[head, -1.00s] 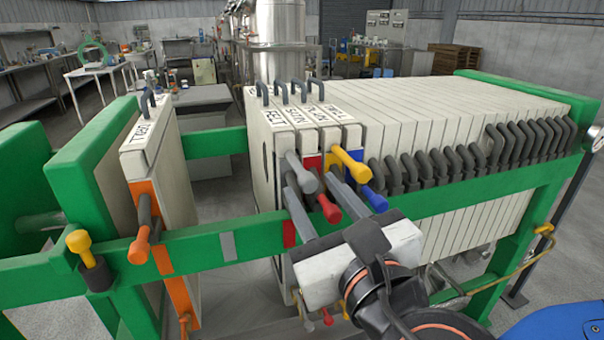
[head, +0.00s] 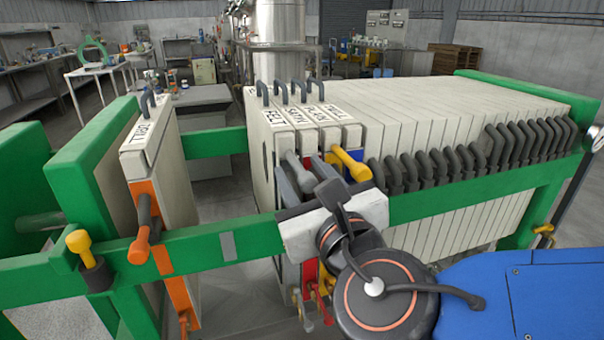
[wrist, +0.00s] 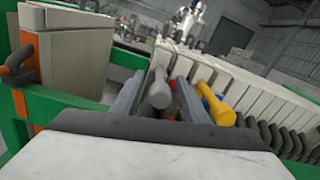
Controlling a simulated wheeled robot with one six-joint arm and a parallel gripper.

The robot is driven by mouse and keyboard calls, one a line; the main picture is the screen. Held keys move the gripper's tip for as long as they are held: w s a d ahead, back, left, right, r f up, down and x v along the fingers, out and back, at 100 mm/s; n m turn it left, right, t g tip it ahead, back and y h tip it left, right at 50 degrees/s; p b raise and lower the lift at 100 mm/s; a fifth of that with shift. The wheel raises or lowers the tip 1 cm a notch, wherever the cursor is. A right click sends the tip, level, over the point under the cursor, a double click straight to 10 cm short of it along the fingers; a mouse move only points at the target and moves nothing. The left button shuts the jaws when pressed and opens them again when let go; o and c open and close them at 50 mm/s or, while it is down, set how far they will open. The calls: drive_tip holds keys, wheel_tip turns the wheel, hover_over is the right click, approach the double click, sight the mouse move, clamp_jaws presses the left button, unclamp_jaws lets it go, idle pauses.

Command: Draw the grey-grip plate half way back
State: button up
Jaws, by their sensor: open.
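The grey grip (head: 298,170) sticks out from the leftmost plate of the pack, whose top label reads FELT (head: 271,116). My gripper (head: 305,178) is open at the near side of the pack. In the wrist view the grey grip (wrist: 158,92) stands between the two spread fingers of my gripper (wrist: 162,84), with no clear sign that either finger touches it. The red grip is mostly hidden behind my gripper. The yellow grip (head: 350,163) is just to the right.
An orange-grip plate (head: 165,180) stands apart at the left, with a wide gap before the pack. The green side rail (head: 200,246) carries a grey mark (head: 228,246) in that gap. Several plates with dark grips (head: 440,165) fill the right.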

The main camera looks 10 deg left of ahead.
clamp_jaws()
drive_tip(key=s+a, duration=0.5)
drive_tip(key=a, duration=0.4)
drive_tip(key=shift+s, duration=0.25)
idle(0.4)
unclamp_jaws()
drive_tip(key=v, duration=1.7)
drive_tip(key=shift+s+d, duration=0.15)
drive_tip(key=shift+d, duration=0.05)
drive_tip(key=shift+f, duration=0.1)
idle(0.5)
